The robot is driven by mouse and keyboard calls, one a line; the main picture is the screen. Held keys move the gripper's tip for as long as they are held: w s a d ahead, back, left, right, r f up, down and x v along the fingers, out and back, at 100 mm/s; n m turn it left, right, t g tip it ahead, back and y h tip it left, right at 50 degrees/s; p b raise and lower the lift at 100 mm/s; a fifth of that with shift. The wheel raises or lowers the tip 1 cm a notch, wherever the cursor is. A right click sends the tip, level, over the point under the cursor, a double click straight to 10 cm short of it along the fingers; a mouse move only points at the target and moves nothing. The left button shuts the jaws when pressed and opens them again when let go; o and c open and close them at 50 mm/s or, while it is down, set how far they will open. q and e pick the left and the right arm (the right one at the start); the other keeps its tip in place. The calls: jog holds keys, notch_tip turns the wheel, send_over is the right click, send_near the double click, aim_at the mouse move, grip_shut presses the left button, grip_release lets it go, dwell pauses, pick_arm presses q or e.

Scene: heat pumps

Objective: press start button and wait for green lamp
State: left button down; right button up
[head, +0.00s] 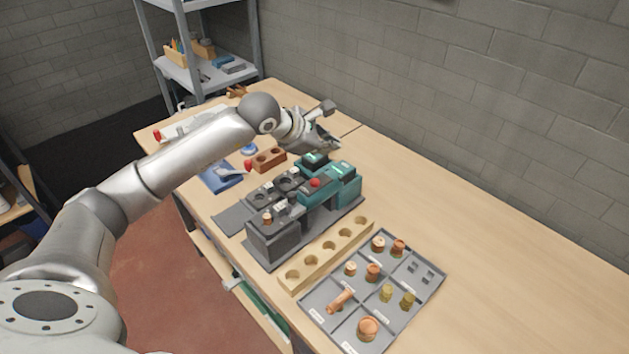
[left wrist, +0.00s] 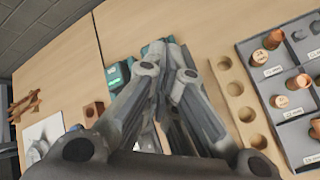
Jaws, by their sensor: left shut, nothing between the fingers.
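The test station (head: 262,240) is a dark grey base with grey fixtures and teal units (head: 347,187) on the table. A red knob or button (head: 316,182) sits on top of a teal unit. Small bright green displays (head: 340,169) glow on the teal units; one also shows in the left wrist view (left wrist: 114,76). I cannot tell which part is the start button or a separate lamp. My left gripper (head: 332,143) is shut and empty, just behind the teal units. In the left wrist view its fingers (left wrist: 166,62) hide much of the station. My right gripper is not in view.
A wooden block with holes (head: 328,258) and a grey divided tray (head: 407,318) of copper and brass fittings lie in front. A brown block (head: 267,160) and blue tray (head: 217,182) lie left. The table's right side is clear. A shelf (head: 215,78) stands behind.

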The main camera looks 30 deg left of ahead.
pick_arm(q)
jog(key=shift+w+a+r+y, duration=0.15)
jog(key=shift+a+y, duration=0.35)
jog(key=shift+a, duration=0.65)
jog(key=b, duration=0.4)
send_over(318, 183)
notch_tip(318, 183, down, 8)
jog(key=shift+r, duration=0.1)
jog(key=shift+f+b, duration=0.45)
jog(key=shift+f, duration=0.15)
jog(key=shift+r, duration=0.1)
